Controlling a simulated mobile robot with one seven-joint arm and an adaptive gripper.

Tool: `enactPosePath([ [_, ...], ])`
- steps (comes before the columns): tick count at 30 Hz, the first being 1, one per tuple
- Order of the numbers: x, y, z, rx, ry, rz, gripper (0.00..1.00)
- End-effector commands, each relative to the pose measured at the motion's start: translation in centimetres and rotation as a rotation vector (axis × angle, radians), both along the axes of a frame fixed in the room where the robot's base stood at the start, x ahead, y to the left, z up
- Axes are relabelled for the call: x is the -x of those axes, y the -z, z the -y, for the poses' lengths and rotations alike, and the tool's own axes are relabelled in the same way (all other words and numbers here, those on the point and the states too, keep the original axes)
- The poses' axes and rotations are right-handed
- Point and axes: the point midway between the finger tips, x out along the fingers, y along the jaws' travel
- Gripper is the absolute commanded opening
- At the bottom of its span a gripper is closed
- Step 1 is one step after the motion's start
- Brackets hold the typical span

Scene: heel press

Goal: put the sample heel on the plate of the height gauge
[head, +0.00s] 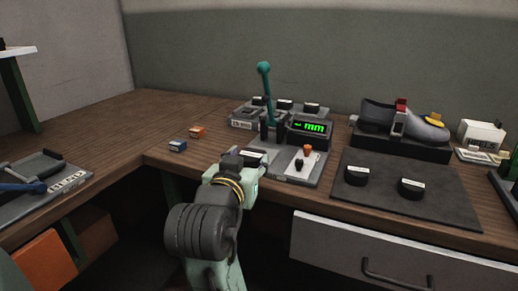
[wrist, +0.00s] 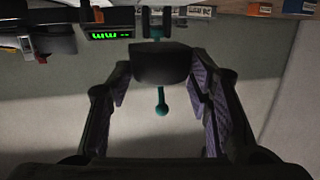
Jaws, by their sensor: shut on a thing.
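My gripper (head: 252,165) is at the front edge of the bench. In the wrist view (wrist: 158,85) its two fingers stand either side of a dark heel (wrist: 160,62) and are shut on it. The heel's pale-topped end shows at the gripper in the head view (head: 254,155). The height gauge's display (head: 310,127) reads "mm" in green, to the right of and behind my gripper; it also shows in the wrist view (wrist: 108,35). I cannot clearly make out the gauge's plate, partly hidden by my arm and the parts around it.
A teal lever (head: 265,85) rises beside the display. A dark mat (head: 440,205) with two dark heels (head: 356,174) lies right, before a shoe (head: 375,117) on a stand. Orange and blue boxes (head: 196,131) sit left. A tray of tools (head: 50,190) is far left.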

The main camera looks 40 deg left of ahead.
Motion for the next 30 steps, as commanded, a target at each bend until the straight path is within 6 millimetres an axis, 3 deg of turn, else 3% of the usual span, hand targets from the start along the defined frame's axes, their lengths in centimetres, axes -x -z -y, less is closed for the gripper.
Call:
enactPosePath([
  [9,-7.4,0.7,-4.3,0.005,0.003,-0.004,0.17],
  [15,-10.8,1.1,-6.3,0.002,0.002,-0.003,0.17],
  [22,-12.6,1.3,-7.4,0.001,0.001,-0.002,0.17],
  [30,-12.4,4.8,-7.3,0.000,0.000,-0.001,0.17],
])
